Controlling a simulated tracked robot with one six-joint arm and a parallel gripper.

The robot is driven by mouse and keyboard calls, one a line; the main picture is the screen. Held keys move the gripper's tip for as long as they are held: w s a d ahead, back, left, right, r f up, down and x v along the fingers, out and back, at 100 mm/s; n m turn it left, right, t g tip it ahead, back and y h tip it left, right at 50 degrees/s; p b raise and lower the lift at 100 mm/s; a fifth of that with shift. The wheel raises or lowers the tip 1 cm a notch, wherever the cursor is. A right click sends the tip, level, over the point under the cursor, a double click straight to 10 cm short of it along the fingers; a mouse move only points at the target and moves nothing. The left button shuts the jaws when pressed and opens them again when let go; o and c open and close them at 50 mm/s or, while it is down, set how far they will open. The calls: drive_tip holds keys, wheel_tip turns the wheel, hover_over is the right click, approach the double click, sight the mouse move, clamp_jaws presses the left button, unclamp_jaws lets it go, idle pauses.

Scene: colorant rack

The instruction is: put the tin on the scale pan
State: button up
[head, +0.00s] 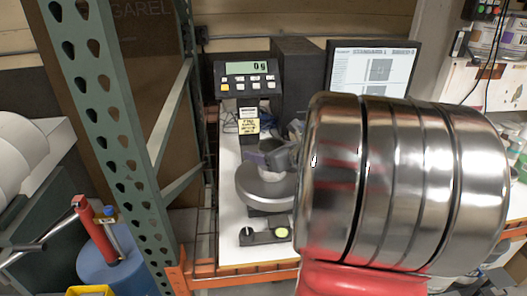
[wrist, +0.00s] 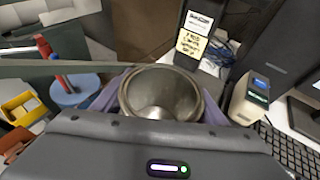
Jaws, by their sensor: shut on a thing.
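The tin (wrist: 160,93) is an open-topped metal cup, upright and seen from above in the wrist view, with a bare inside. My gripper (wrist: 158,100) is shut on it, with purple-grey fingers at both its sides. In the head view my gripper (head: 274,156) is over the scale's round silver pan (head: 258,194), and the tin is mostly hidden there. I cannot tell whether the tin touches the pan. The scale display (head: 247,69) reads 0 g.
A green perforated rack post (head: 110,130) stands left of the scale. A monitor (head: 372,68) and a dark box (head: 300,68) are behind. A keyboard (wrist: 290,150) lies right in the wrist view. A blue drum (head: 108,262) is low left. My shiny arm hides the right side.

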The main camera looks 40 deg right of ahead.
drive_tip(key=shift+f, duration=0.1)
drive_tip(key=o, duration=1.1)
drive_tip(key=shift+c, duration=0.2)
drive_tip(key=shift+s+r, duration=0.35)
drive_tip(key=shift+s, duration=0.1)
drive_tip(key=v, duration=1.1)
drive_tip(key=shift+f, duration=0.1)
